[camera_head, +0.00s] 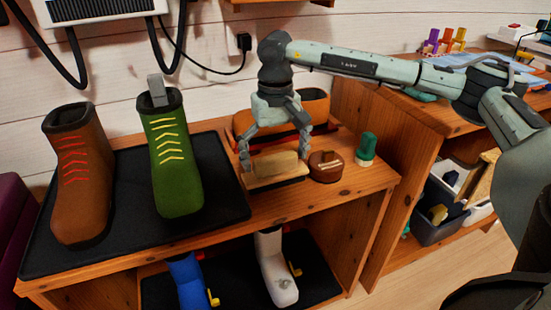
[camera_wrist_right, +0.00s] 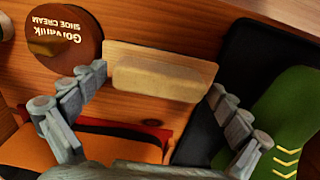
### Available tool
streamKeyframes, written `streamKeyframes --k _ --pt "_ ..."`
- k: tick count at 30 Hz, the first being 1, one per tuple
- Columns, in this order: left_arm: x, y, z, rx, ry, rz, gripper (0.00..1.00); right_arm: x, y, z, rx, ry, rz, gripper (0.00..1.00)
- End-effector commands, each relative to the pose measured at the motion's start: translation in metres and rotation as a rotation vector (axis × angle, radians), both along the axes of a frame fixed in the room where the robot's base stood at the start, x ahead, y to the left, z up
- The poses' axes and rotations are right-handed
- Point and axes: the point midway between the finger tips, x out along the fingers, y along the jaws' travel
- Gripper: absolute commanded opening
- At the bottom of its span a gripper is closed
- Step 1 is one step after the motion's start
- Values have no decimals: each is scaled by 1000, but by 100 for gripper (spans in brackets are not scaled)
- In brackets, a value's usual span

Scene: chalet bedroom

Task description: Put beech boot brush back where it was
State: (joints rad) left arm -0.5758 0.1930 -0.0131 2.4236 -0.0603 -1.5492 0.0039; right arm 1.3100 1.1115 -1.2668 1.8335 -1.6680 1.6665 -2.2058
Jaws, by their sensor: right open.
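The beech boot brush (camera_head: 277,168), a pale wooden block on a lighter base, is on the wooden bench top (camera_head: 345,182), between the black mat's edge and a round brown shoe cream tin (camera_head: 326,166). My right gripper (camera_head: 274,157) points down over it, open, with one finger near each end. In the right wrist view the brush (camera_wrist_right: 160,76) lies between the spread fingertips (camera_wrist_right: 157,83), with a visible gap at least on the right side. Whether its base rests fully flat is hard to tell. My left gripper is not in view.
A brown boot (camera_head: 80,180) and a green boot (camera_head: 172,165) stand on the black mat (camera_head: 120,215). An orange case (camera_head: 315,108) lies behind the brush. A green bottle (camera_head: 366,148) stands right of the tin. The bench's front right corner is clear.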

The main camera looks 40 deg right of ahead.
Motion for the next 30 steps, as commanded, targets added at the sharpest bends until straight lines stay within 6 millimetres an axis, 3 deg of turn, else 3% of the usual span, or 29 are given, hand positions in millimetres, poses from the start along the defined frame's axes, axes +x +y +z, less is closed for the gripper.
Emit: streamKeyframes --k 15,21,30 --pt "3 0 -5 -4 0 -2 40 1 1 103 0 -3 0 100" --pt "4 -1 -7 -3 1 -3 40 0 1 118 1 -1 1 100" --pt "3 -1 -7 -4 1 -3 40 0 1 120 1 -1 1 100"
